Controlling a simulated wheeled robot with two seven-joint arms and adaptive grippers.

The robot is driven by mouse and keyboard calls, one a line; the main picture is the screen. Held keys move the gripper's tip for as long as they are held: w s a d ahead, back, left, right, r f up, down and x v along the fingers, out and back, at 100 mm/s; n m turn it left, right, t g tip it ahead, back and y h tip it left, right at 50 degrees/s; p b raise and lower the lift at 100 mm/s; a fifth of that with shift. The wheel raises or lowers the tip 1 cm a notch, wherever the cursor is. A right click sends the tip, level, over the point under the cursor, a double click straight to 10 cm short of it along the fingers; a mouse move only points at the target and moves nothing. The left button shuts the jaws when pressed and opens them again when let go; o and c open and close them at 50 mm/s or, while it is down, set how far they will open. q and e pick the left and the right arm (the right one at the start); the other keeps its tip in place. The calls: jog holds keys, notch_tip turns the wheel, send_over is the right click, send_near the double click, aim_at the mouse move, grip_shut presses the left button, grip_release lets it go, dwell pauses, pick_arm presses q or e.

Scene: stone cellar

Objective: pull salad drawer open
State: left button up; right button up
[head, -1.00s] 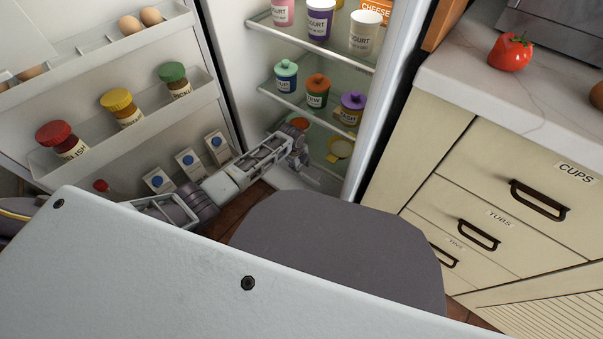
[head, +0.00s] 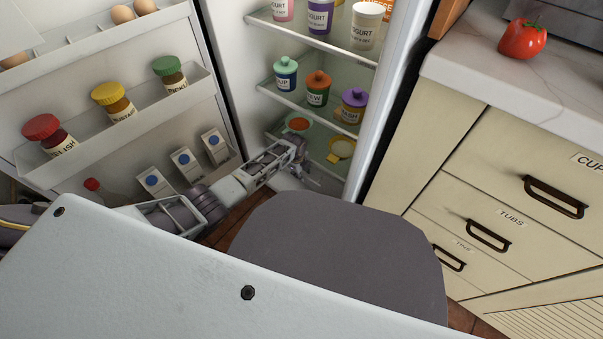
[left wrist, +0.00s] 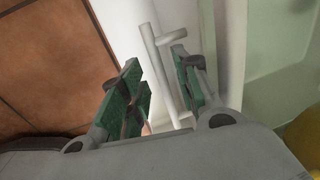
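The salad drawer is low in the open fridge, and its pale front (head: 287,183) shows only partly behind my left arm in the head view. My left gripper (head: 303,166) is at this front, low in the fridge. In the left wrist view, a white bar handle (left wrist: 163,68) stands off a white face. The two green-padded fingers of my left gripper (left wrist: 160,92) are apart, with the bar running between them. I cannot tell whether either pad touches it. My right gripper is not in view.
The fridge door with jars (head: 117,103) and cartons (head: 184,163) stands open at left. Tubs (head: 318,88) fill the shelf above my gripper. Tiled floor (left wrist: 45,65) lies below.

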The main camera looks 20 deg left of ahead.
pick_arm(q)
grip_shut()
jog(key=shift+s, duration=0.1)
dwell(0.5)
jog(key=shift+s+a, duration=0.1)
